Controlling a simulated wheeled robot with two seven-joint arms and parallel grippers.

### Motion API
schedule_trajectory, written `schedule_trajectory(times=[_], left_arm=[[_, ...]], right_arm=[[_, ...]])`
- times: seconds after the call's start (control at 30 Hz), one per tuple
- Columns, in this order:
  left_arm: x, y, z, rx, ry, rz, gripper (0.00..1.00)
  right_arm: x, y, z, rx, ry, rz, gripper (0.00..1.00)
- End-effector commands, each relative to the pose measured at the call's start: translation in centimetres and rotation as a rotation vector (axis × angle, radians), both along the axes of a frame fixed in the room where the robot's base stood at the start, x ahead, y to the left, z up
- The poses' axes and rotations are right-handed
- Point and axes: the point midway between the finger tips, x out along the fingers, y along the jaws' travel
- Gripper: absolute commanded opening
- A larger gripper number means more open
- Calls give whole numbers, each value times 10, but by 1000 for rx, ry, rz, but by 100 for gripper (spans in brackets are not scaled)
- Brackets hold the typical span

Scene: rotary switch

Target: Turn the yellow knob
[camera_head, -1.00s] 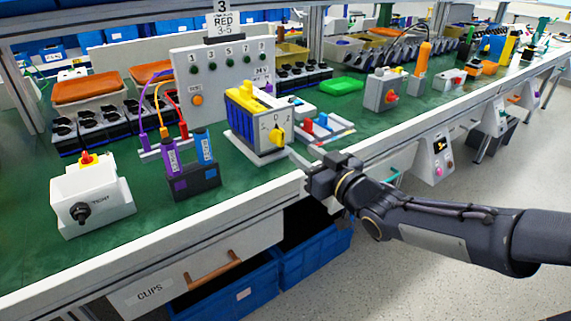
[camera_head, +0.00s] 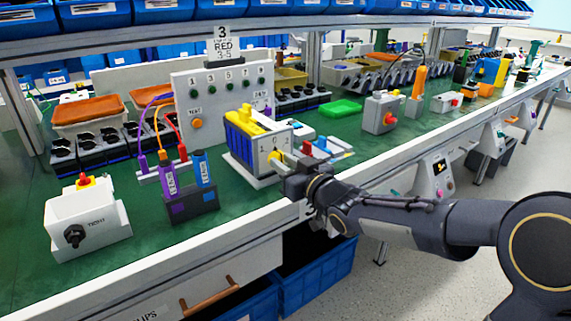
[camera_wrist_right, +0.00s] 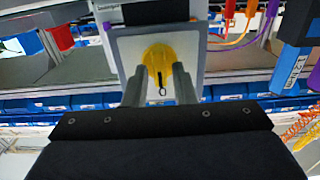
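The yellow knob (camera_wrist_right: 160,58) is on the pale front plate (camera_wrist_right: 127,52) of a boxy switch unit. In the head view the knob (camera_head: 275,158) is partly hidden behind my right gripper (camera_head: 290,178). In the wrist view the right gripper's two fingers (camera_wrist_right: 160,82) are apart, one on each side of the knob's lower part. I cannot tell whether they touch it. My left gripper is not in view.
A dark holder (camera_head: 192,207) with purple and blue pieces stands left of the unit. A white box with a black knob (camera_head: 88,222) is further left. Red and blue parts (camera_head: 318,148) lie close on the right. The bench's front edge (camera_head: 190,240) runs under my right arm.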

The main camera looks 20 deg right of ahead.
Motion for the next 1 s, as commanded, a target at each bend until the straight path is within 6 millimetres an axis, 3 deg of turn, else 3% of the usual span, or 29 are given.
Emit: schedule_trajectory(times=[0.03,0.17,0.57,1.0], left_arm=[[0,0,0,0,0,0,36],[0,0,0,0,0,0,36],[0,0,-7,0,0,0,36],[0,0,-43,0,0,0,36]], right_arm=[[0,0,0,0,0,0,18],[0,0,0,0,0,0,0],[0,0,-1,-43,-18,0,0],[0,1,-5,-342,-126,-1,0]])
